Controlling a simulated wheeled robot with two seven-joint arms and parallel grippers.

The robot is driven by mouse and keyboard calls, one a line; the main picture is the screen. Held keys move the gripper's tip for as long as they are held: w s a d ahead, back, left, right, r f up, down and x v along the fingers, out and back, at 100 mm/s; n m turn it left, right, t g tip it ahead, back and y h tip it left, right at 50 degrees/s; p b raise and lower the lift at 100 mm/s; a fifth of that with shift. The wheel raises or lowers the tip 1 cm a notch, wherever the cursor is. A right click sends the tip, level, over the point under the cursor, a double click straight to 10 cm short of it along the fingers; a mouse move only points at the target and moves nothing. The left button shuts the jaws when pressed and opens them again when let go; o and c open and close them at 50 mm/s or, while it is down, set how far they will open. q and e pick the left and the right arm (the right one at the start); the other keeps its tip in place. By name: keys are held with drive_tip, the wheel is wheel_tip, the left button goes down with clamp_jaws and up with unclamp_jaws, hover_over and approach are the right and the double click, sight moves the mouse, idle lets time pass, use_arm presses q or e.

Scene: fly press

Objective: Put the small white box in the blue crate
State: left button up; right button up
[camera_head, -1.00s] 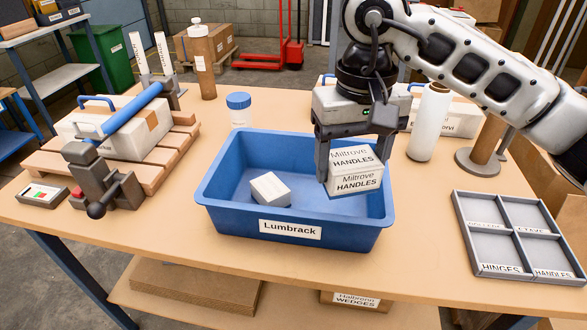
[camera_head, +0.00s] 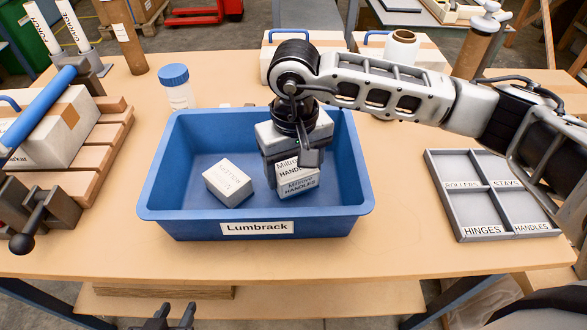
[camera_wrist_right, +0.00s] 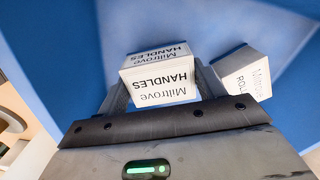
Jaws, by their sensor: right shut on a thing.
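My right gripper (camera_head: 291,172) points down inside the blue crate (camera_head: 256,229), labelled Lumbrack, in its right half. It is shut on a small white box (camera_head: 298,182) labelled Miltrove HANDLES, which also shows between the fingers in the right wrist view (camera_wrist_right: 160,75). I cannot tell whether this box touches the crate floor. Another small white box (camera_head: 228,181) lies turned at an angle in the crate's left half; its Miltrove label shows partly in the right wrist view (camera_wrist_right: 245,75). My left gripper (camera_head: 170,318) is at the bottom edge of the head view, fingers apart and empty, below the table edge.
A grey divided tray (camera_head: 490,231) with labelled compartments stands right of the crate. A blue-capped jar (camera_head: 177,88) stands behind its left rear corner. The table front is clear.

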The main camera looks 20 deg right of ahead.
drive_tip(key=shift+f, duration=0.8)
use_arm(q)
drive_tip(key=shift+w+r, duration=0.1)
drive_tip(key=shift+w, duration=0.2)
use_arm(e)
drive_tip(key=shift+w+f, duration=0.1)
drive_tip(key=shift+f, duration=0.05)
drive_tip(key=o, duration=0.9)
drive_tip(key=shift+o, duration=1.3)
use_arm(q)
drive_tip(key=shift+w+r, duration=0.1)
drive_tip(key=shift+r, duration=0.05)
